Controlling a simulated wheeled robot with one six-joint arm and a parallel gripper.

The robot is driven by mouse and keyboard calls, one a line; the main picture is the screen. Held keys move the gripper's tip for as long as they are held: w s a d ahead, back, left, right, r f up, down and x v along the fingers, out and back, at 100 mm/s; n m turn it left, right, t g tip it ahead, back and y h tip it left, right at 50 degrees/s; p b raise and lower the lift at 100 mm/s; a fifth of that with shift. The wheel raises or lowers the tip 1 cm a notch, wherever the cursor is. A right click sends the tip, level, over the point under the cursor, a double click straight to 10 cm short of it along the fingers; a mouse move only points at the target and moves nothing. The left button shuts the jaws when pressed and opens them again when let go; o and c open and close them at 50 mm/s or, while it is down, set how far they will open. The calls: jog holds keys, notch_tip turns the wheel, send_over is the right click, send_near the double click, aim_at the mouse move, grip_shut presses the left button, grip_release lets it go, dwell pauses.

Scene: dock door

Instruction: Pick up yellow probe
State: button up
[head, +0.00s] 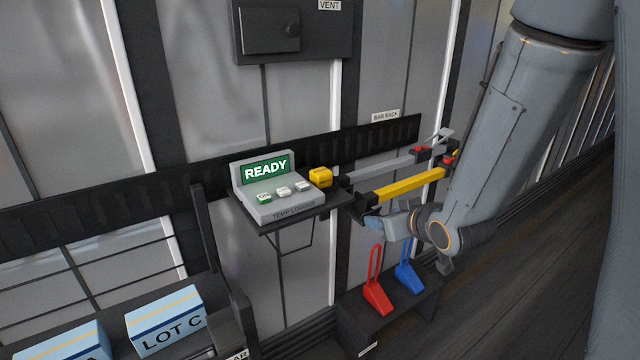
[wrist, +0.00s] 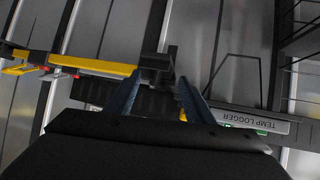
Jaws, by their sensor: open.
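The yellow probe (head: 320,178) is a small yellow block at the right end of the temp logger (head: 275,190), which shows READY on a green display. In the wrist view a small yellow patch (wrist: 183,114) by the right finger's base seems to be the probe, mostly hidden. My gripper (head: 375,222) is to the right of and lower than the probe, near the end of a yellow bar (head: 410,186). In the wrist view my gripper (wrist: 160,82) has its blue fingers apart, with a dark block (wrist: 165,62) in line with the gap. I see nothing held.
A grey bar (head: 383,168) runs beside the yellow bar at the bar rack (head: 405,130). Red (head: 376,285) and blue (head: 407,270) handled pieces stand on a low dark shelf. Light-blue boxes, one marked LOT C (head: 167,320), sit at lower left. The floor at right looks clear.

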aim_at(326, 174)
jog(key=w+a+r+n+t+y+b, duration=0.1)
jog(key=a+r+n+t+y, duration=0.1)
jog(key=a+r+t+y, duration=0.35)
jog(key=shift+g+y, duration=0.55)
jog(key=shift+g, duration=0.3)
jog(key=p+x, duration=0.1)
jog(key=x, duration=0.3)
jog(key=a+p+x, duration=0.1)
jog(key=x, duration=0.3)
jog(key=s+p+x, duration=0.1)
jog(key=x, duration=0.3)
jog(key=shift+a+r, duration=0.25)
jog(key=shift+a, duration=0.1)
jog(key=shift+w+a+f+p, duration=0.1)
jog(key=shift+w+a+p, duration=0.05)
jog(key=shift+w+p, duration=0.15)
jog(key=c, duration=0.9)
